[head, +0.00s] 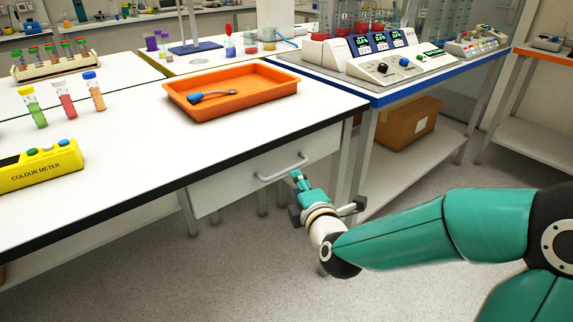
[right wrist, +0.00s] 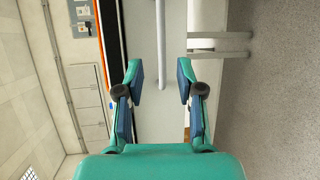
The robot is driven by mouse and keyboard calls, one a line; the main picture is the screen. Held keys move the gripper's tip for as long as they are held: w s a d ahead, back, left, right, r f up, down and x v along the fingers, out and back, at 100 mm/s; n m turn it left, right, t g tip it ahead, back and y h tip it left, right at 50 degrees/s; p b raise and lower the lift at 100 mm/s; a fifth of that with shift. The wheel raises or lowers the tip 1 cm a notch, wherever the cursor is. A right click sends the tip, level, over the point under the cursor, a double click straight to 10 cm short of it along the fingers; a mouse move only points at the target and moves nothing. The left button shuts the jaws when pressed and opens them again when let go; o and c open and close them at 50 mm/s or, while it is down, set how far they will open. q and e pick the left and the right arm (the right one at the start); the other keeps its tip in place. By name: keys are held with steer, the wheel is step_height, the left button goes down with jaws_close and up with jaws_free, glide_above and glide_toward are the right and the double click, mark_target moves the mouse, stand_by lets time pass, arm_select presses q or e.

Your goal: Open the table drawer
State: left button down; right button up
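The table drawer (head: 235,180) has a pale front under the white table's dark edge and looks shut. Its grey bar handle (head: 282,171) shows on the front. My right gripper (head: 298,178) is at the handle's right end in the head view. In the right wrist view my right gripper (right wrist: 159,78) is open, its two fingers well apart. The handle (right wrist: 160,40) lines up with the gap between them, its near end about level with the fingertips. Neither finger visibly touches it. My left gripper is not in view.
On the table are an orange tray (head: 185,110) with a blue-handled spoon, a yellow colour meter (head: 40,166) and several capped tubes. Table legs stand below and right of the drawer. A cardboard box (head: 405,125) sits on a lower shelf. The floor in front is clear.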

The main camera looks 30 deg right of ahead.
mark_target(287, 171)
steer(key=x, duration=0.9)
steer(key=shift+f+b, duration=0.2)
steer(key=shift+b, duration=0.2)
jaws_close()
steer(key=shift+a, duration=0.15)
